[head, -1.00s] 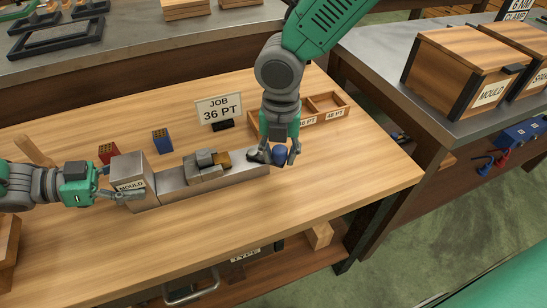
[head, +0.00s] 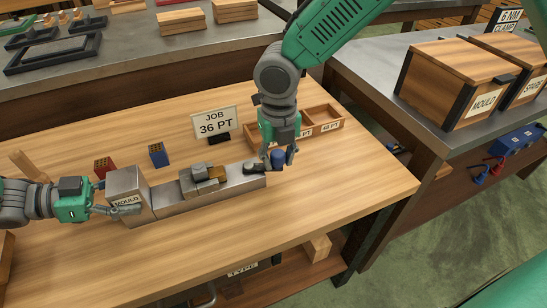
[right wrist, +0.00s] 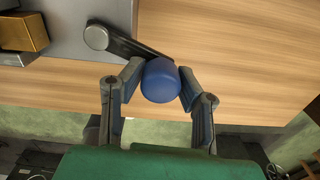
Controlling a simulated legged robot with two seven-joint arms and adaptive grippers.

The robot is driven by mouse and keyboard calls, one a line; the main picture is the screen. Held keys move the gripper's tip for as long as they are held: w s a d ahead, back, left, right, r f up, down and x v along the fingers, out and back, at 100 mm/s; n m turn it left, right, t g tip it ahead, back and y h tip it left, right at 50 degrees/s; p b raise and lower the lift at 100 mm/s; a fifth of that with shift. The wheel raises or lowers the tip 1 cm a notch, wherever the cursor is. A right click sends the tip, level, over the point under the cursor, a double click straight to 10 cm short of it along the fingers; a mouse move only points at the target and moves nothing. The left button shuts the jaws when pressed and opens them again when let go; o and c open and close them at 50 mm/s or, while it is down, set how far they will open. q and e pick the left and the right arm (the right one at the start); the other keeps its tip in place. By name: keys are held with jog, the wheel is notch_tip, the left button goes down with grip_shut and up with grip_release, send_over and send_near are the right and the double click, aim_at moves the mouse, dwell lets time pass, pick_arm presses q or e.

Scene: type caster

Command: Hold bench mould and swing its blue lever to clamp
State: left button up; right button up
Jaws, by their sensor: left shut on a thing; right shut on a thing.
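The grey steel bench mould (head: 170,202) lies along the wooden bench, with a block labelled MOULD at its left end. My left gripper (head: 130,208) is shut on that end block. At the mould's right end is a dark lever arm (head: 255,168) with a blue knob (head: 278,158). My right gripper (head: 279,163) points down and is shut on the knob. In the right wrist view the blue knob (right wrist: 160,80) sits between the two fingertips, and the dark lever (right wrist: 122,42) runs up and left from it to a round pivot on the mould. A brass piece (right wrist: 22,32) shows on the mould.
A JOB 36 PT sign (head: 215,123) stands behind the mould, beside a wooden sectioned tray (head: 322,116). Small red (head: 104,168) and blue (head: 158,154) blocks stand behind the mould. The bench front is clear. Wooden boxes (head: 470,80) stand on the right-hand bench.

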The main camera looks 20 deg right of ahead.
aim_at(277, 153)
jog(key=shift+w, duration=0.1)
jog(key=o, duration=1.1)
notch_tip(277, 153, up, 12)
